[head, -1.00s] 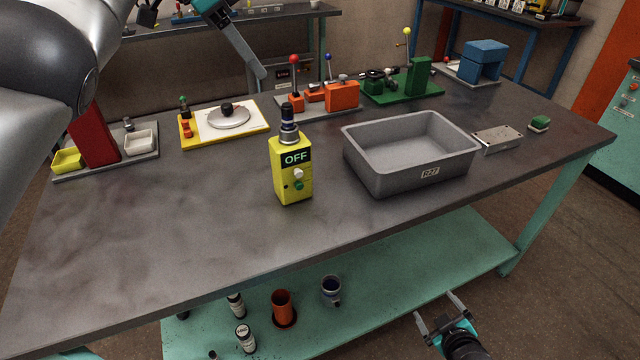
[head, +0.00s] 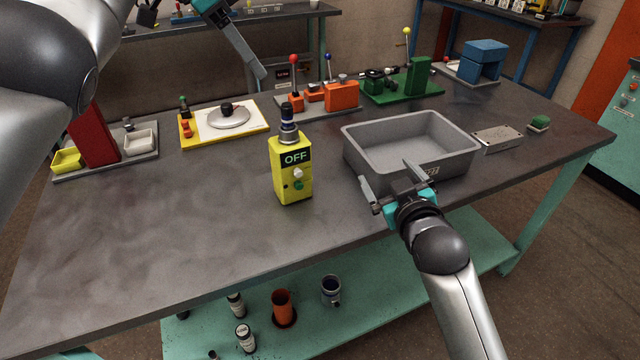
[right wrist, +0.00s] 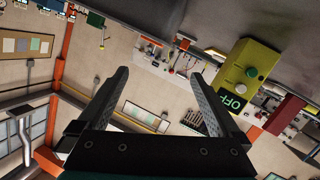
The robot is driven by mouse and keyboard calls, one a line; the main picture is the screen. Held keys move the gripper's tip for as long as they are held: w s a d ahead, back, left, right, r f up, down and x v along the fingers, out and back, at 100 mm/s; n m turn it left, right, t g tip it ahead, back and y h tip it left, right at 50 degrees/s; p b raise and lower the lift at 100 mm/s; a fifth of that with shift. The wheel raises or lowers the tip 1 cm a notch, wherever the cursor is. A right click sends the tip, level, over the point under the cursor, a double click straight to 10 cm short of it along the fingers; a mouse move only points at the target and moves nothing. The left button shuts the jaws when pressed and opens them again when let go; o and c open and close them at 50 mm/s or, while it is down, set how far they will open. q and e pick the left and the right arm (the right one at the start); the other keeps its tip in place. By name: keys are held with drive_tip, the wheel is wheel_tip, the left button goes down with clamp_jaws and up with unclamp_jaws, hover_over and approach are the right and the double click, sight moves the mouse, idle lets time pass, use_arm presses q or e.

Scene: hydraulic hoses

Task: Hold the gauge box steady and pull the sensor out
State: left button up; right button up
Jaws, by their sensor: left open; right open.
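The gauge box (head: 291,172) is yellow, with an OFF display and white and green buttons. It stands upright on the grey table; in the right wrist view the box (right wrist: 249,70) is at the upper right, outside the jaws. The dark, ribbed sensor (head: 288,124) sits upright on top of the box; I cannot make it out in the right wrist view. My right gripper (head: 390,180) is open and empty, right of the box and in front of the grey bin. My left gripper (head: 242,48) is open at the top of the head view, partly cut off, apart from the box.
The grey bin (head: 365,160) stands right of the box, close behind my right gripper. Behind are a yellow-edged board (head: 250,126), an orange lever unit (head: 342,96) and a green unit (head: 418,78). A tray (head: 90,166) is at left. The table's front left is clear.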

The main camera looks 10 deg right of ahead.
sight(291, 167)
drive_tip(key=s+a+r+g+y, duration=0.1)
drive_tip(key=s+a+g+y, duration=0.25)
drive_tip(key=a, duration=0.95)
drive_tip(key=shift+t+y, duration=0.25)
drive_tip(key=shift+t, duration=0.1)
drive_tip(key=shift+x, duration=7.85)
drive_tip(key=shift+r, duration=0.2)
